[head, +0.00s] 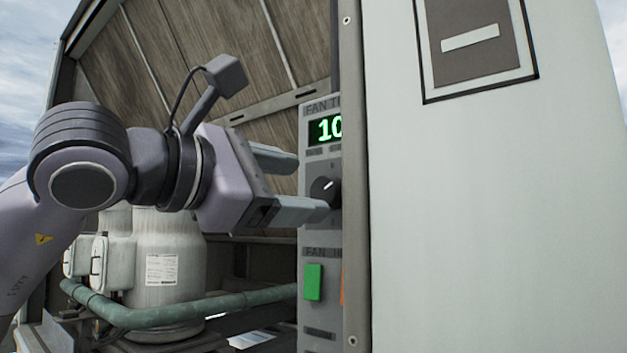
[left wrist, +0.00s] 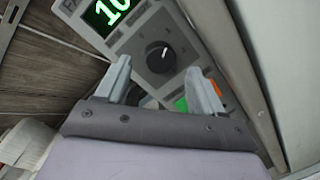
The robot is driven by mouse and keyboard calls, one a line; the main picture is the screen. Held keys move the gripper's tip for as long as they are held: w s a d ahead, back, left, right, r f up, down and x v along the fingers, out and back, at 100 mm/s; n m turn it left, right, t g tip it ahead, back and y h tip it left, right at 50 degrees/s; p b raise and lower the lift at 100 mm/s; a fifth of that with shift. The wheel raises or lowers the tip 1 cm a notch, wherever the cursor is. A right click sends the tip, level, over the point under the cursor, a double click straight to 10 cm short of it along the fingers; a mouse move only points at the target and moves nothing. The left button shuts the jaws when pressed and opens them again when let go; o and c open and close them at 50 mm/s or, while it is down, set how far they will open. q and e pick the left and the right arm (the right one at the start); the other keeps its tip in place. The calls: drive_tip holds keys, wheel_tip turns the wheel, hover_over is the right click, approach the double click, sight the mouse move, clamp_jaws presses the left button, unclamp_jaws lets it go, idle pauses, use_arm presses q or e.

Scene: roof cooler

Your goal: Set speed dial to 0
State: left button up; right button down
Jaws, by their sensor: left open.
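The speed dial (head: 325,190) is a round black knob with a white pointer mark on a grey fan control panel (head: 313,229). In the left wrist view the dial (left wrist: 161,58) lies just beyond my left fingertips, with its pointer toward the upper right. A green display (head: 325,129) above it reads 10, cut off at its right edge by the white cabinet in the head view. My left gripper (head: 312,182) is open, its fingers reaching toward the dial; the lower finger overlaps the dial's lower edge in the head view. In the wrist view the gripper (left wrist: 162,80) is empty. My right gripper is not seen.
A green button (head: 313,282) and a partly hidden orange one (head: 342,290) sit lower on the panel. A large white cabinet (head: 480,210) stands close on the right. A white tank (head: 168,270) and a green pipe (head: 190,312) are behind on the left.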

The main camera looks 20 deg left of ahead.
sight(320, 189)
use_arm(q)
drive_tip(key=shift+p+x, duration=0.4)
drive_tip(key=shift+x, duration=1.25)
drive_tip(key=c, duration=1.1)
drive_tip(key=shift+o, duration=0.2)
drive_tip(key=shift+f+n+b, duration=0.25)
drive_tip(key=shift+n+b, duration=0.15)
drive_tip(key=shift+b, duration=0.5)
drive_tip(key=n+b, duration=0.4)
drive_tip(key=b, duration=0.1)
drive_tip(key=shift+f+t, duration=0.1)
drive_tip(key=shift+t, duration=0.2)
drive_tip(key=n+b, duration=0.4)
drive_tip(key=shift+n+t, duration=0.3)
drive_tip(key=shift+n, duration=0.1)
drive_tip(key=shift+n+b, duration=0.85)
drive_tip(key=shift+n, duration=0.35)
drive_tip(key=shift+r+n, duration=0.25)
drive_tip(key=shift+n, duration=0.05)
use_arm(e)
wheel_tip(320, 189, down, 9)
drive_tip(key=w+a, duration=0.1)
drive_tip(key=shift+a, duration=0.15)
use_arm(q)
drive_tip(key=shift+y, duration=0.3)
drive_tip(key=shift+a, duration=0.1)
